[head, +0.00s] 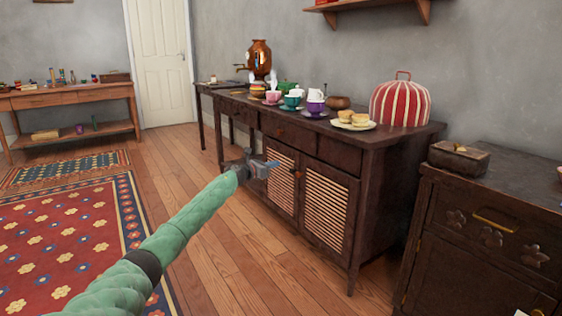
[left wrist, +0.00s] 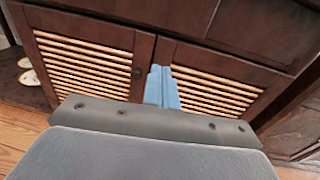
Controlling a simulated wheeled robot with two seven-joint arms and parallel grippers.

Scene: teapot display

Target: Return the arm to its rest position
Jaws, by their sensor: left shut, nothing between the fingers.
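My left arm reaches in from the lower left of the head view, in a green sleeve. My left gripper (head: 270,163) is shut and empty, in front of the dark sideboard's slatted doors and below its top. In the left wrist view its blue fingers (left wrist: 161,88) are together, with the slatted doors (left wrist: 85,60) of the sideboard behind them. Whether the fingertips touch the doors cannot be told. My right gripper is not in view.
The sideboard (head: 385,160) bears a striped tea cosy (head: 401,102), a plate of buns (head: 353,121), several cups and a copper samovar (head: 260,58). A dark cabinet (head: 470,240) stands at the right. The wooden floor (head: 225,260) and patterned rug (head: 60,240) are clear.

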